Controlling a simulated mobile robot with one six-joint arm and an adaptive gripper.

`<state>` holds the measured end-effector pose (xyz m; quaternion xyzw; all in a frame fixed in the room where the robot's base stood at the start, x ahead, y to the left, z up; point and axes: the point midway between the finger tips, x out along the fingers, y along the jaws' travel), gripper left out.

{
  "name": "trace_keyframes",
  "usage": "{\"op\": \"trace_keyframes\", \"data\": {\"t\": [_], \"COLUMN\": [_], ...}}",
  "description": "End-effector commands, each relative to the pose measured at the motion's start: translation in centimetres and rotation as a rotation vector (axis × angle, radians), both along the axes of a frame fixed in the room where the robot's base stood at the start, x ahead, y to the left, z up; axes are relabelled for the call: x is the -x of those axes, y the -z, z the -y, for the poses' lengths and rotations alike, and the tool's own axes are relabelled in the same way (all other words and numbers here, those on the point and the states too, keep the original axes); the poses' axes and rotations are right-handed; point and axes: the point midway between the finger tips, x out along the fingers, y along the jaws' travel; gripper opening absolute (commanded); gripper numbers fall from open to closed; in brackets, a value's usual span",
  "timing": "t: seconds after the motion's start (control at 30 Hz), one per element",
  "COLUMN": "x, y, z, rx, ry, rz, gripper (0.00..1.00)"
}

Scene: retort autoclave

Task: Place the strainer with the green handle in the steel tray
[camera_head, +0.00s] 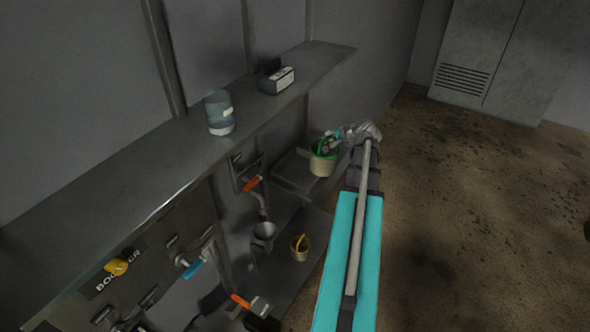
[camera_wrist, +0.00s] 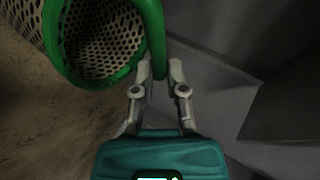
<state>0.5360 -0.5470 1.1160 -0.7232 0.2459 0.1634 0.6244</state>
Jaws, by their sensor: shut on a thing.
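The strainer with the green handle (camera_head: 322,167) has a pale perforated body and a green rim. My gripper (camera_head: 334,138) is shut on its green handle, which runs between the fingertips in the wrist view (camera_wrist: 158,68). In that view the strainer (camera_wrist: 104,38) hangs at the upper left with its mouth partly visible. In the head view the strainer overlaps the right side of a grey steel tray-like surface (camera_head: 290,172) below the long shelf. I cannot tell its height above that surface.
The long shelf (camera_head: 165,150) holds a clear jar (camera_head: 219,112) and a small dark box (camera_head: 278,80). Lower down are a grey cup (camera_head: 263,235), a small yellow-handled strainer (camera_head: 300,248) and orange-handled valves (camera_head: 252,184). Open floor (camera_head: 460,190) lies right.

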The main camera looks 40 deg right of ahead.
Motion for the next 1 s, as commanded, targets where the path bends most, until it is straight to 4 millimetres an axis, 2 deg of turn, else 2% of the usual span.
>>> {"op": "trace_keyframes", "data": {"t": [0.57,0.77,1.0], "x": [-0.8,-2.6,-6.6], "y": [0.2,1.2,3.1], "z": [-0.3,0.3,1.2], "rx": [0.0,-0.001,-0.001], "ry": [-0.008,-0.009,-0.01], "rz": [0.001,0.001,0.0], "gripper": [0.0,0.0,0.0]}}
